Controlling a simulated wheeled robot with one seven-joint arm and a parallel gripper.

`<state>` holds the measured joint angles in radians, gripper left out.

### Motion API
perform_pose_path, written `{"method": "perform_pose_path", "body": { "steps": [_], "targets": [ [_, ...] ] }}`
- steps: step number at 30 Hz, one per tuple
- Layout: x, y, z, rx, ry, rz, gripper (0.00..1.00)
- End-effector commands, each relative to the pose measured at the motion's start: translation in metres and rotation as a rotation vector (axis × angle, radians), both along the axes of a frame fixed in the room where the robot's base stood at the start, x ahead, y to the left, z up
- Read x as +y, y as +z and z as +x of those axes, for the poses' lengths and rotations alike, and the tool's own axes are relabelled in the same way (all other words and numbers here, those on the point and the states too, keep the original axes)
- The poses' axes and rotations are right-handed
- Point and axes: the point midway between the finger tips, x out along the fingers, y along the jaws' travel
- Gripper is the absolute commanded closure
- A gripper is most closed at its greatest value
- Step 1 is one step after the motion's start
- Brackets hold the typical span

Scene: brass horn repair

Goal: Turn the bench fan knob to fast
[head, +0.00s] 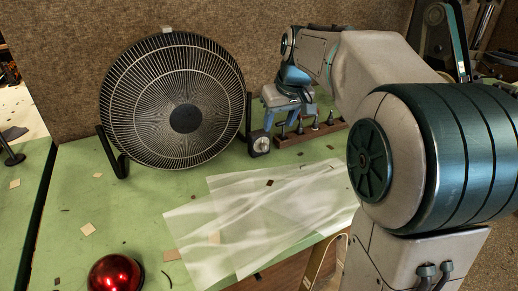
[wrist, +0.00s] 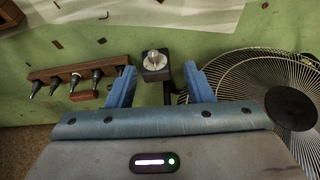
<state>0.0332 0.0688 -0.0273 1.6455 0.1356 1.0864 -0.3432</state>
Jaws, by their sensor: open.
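The bench fan (head: 175,100) stands at the back of the green bench, black with a round wire grille. Its control box (head: 258,143) with a silver knob sits at the fan's right foot. In the wrist view the dark box with the silver knob (wrist: 154,60) lies between and beyond my fingertips, and the fan grille (wrist: 250,80) is to the right. My gripper (wrist: 162,77) is open and empty, with one blue finger on each side of the box's line. It also shows in the head view (head: 277,132), just right of the box. The knob's setting marks are too small to read.
A wooden rack (head: 312,132) with several dark tools stands close right of the box. Translucent sheets (head: 255,220) lie in front on the bench. A red shiny dome (head: 115,273) is at the front left. Small scraps are scattered about. A brown panel (head: 70,70) rises behind.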

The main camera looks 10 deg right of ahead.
Motion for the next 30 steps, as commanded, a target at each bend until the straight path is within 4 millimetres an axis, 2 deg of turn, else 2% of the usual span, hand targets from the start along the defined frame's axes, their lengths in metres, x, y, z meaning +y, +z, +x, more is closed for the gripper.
{"method": "perform_pose_path", "body": {
  "steps": [1, 3, 7, 14, 24, 30],
  "targets": [
    [-0.002, -0.017, 0.020, -0.006, 0.015, 0.000, 0.53],
    [-0.004, -0.022, 0.039, -0.014, 0.037, -0.002, 0.53],
    [-0.006, -0.027, 0.061, -0.026, 0.062, -0.004, 0.53],
    [-0.006, -0.039, 0.074, -0.029, 0.074, -0.004, 0.53],
    [0.001, -0.104, 0.098, -0.027, 0.071, -0.005, 0.53],
    [0.005, -0.136, 0.111, -0.029, 0.070, -0.004, 0.53]
  ]
}}
